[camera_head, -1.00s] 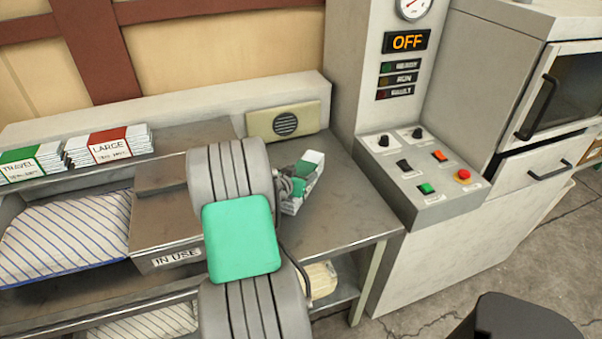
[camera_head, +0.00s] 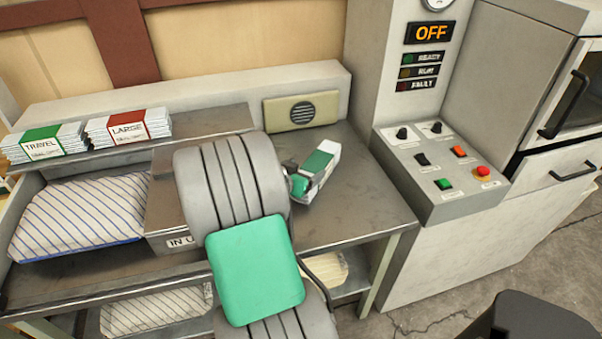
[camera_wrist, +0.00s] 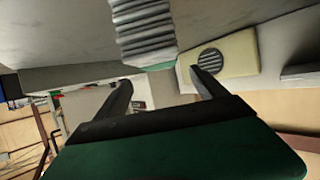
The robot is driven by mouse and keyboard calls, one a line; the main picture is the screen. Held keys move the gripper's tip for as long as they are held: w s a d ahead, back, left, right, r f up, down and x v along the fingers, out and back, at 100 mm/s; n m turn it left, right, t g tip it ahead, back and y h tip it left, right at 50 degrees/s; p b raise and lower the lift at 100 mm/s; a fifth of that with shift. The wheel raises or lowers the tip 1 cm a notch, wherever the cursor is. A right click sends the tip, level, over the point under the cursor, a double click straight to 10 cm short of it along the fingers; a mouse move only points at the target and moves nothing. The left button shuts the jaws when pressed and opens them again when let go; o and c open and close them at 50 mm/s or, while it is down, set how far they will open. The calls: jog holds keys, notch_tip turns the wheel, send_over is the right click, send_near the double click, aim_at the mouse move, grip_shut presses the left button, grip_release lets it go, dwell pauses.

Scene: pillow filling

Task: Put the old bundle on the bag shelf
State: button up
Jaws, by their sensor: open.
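A white bundle with a green band (camera_head: 320,166) lies at an angle on the metal bench, right of my arm; no lettering is readable on it. In the wrist view a grey ribbed stack with a green edge (camera_wrist: 143,30) shows beyond my fingers. My gripper (camera_wrist: 162,92) is open, with nothing between its fingers. In the head view my arm mostly hides it beside the bundle. The raised shelf (camera_head: 205,130) at the back left carries a green-banded TRAVEL stack (camera_head: 45,143) and a red-banded LARGE stack (camera_head: 128,126).
A box labelled IN USE (camera_head: 165,222) is partly behind my arm. A striped pillow (camera_head: 80,213) lies left of it. A beige speaker panel (camera_head: 302,112) stands at the bench back. A control panel (camera_head: 440,165) with an OFF sign is at right. The shelf's right part is bare.

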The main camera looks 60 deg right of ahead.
jog(key=shift+o, duration=0.4)
jog(key=a, duration=0.1)
jog(key=r, duration=0.1)
jog(key=a, duration=0.1)
jog(key=shift+s+a+r, duration=0.25)
jog(key=shift+s+a, duration=0.05)
jog(key=shift+s, duration=0.05)
jog(key=s+d+r+m+g+y+p, duration=0.1)
jog(key=s+d+m+g+p, duration=0.45)
jog(key=s, duration=0.75)
jog(key=n+t+y+p, duration=0.1)
jog(key=n+t+y, duration=0.2)
jog(key=t+y, duration=0.3)
send_over(316, 162)
jog(key=d, duration=0.3)
jog(key=shift+s+d+f+g, duration=0.1)
jog(key=shift+s+d+g, duration=0.05)
jog(key=shift+s+g, duration=0.15)
jog(key=a, duration=0.1)
jog(key=a+f+n+y, duration=0.2)
jog(key=a, duration=0.1)
jog(key=shift+w+a, duration=0.1)
jog(key=shift+w, duration=0.25)
jog(key=shift+s+a+f+n, duration=0.1)
jog(key=shift+f+n, duration=0.1)
jog(key=shift+n, duration=0.05)
jog(key=p+x, duration=0.2)
jog(key=x, duration=0.5)
jog(key=shift+f, duration=0.25)
jog(key=shift+c, duration=0.4)
